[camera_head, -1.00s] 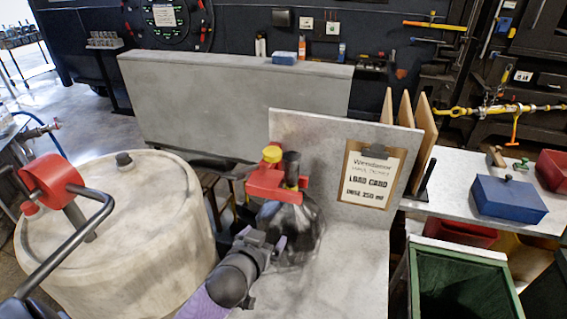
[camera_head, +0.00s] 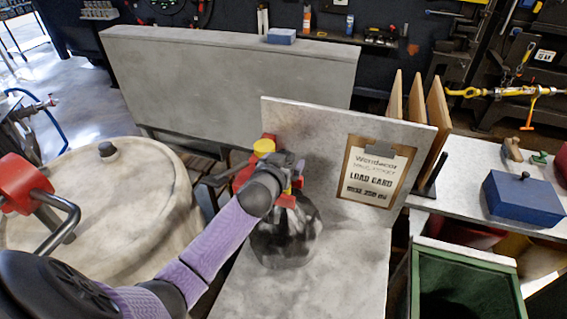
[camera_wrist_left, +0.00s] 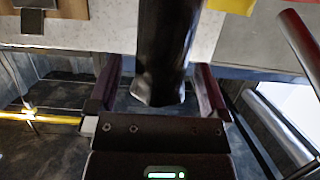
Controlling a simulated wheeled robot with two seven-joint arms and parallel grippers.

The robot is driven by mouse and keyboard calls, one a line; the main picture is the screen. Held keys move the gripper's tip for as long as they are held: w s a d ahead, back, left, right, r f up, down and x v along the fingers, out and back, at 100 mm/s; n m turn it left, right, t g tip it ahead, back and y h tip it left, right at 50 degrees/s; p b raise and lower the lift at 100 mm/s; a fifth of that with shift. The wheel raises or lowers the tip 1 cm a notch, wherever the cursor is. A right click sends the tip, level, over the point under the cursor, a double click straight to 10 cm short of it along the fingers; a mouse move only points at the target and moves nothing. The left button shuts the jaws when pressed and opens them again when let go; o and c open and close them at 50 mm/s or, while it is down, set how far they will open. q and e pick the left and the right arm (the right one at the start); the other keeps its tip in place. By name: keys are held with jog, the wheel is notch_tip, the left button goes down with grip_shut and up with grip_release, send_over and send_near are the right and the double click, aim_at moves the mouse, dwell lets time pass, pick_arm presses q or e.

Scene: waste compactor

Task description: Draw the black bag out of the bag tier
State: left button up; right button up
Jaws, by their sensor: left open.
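The black bag (camera_head: 287,238) stands on the grey bench, round and glossy. The red bag tier (camera_head: 243,177), with yellow parts, is above it, partly hidden by my left arm. My left gripper (camera_head: 291,164) is at the tier, above the bag. In the left wrist view my left gripper (camera_wrist_left: 158,75) is open, its two dark fingers on either side of a black upright piece (camera_wrist_left: 163,50) that looks like the bag's gathered neck. Gaps show between this piece and both fingers. My right gripper is not in view.
A grey upright panel with a load card (camera_head: 375,171) stands right of the bag. A pale round drum (camera_head: 105,200) with a red-headed lever is at the left. A blue box (camera_head: 522,197) and a green bin (camera_head: 465,282) are at the right.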

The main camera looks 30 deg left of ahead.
pick_arm(q)
jog(key=shift+w+a+f, duration=0.1)
jog(key=shift+w, duration=0.2)
grip_shut()
